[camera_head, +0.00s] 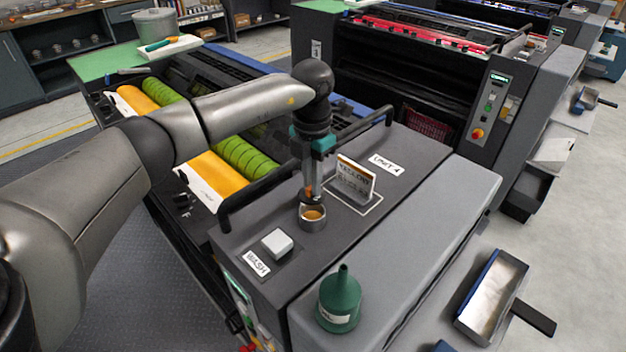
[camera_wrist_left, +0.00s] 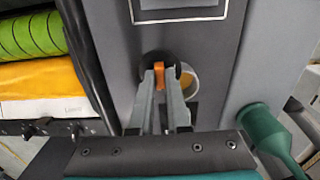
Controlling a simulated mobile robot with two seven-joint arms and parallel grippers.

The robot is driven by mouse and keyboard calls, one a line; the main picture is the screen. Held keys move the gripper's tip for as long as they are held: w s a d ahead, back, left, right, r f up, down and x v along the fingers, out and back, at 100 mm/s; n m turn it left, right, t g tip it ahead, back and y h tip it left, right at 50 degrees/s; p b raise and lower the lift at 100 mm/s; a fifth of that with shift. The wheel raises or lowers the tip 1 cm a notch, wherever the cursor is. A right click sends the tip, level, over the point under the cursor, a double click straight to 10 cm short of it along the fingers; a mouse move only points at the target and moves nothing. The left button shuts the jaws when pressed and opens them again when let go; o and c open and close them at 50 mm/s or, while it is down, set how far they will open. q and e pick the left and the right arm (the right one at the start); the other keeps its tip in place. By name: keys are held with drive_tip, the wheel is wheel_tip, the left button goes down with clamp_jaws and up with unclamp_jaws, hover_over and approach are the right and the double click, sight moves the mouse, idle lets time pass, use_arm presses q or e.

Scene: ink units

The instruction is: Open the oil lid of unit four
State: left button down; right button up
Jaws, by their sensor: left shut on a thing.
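Unit four (camera_head: 385,150) is the dark grey machine top with a "UNIT 4" label. A round metal oil cup (camera_head: 312,222) stands on it, its mouth partly uncovered with amber inside. In the left wrist view, the cup's pale inside (camera_wrist_left: 191,84) shows right of the dark round lid (camera_wrist_left: 172,60), which has an orange tab (camera_wrist_left: 159,76). My left gripper (camera_head: 308,192) points down at the cup's far edge. In the wrist view, its fingers (camera_wrist_left: 160,78) are shut on the orange tab. The lid's exact tilt is hard to tell. My right gripper is not seen.
A standing sign plate (camera_head: 355,180) is just right of the cup. A black handrail (camera_head: 262,178) runs behind the arm. A white wash button (camera_head: 277,243) is at the front left. A green oil can (camera_head: 340,300) stands on the lighter grey ledge. A metal tray (camera_head: 490,295) lies at the right.

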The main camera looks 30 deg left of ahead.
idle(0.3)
use_arm(q)
drive_tip(key=c, duration=0.9)
unclamp_jaws()
wheel_tip(320, 180, up, 15)
drive_tip(key=shift+r, duration=0.15)
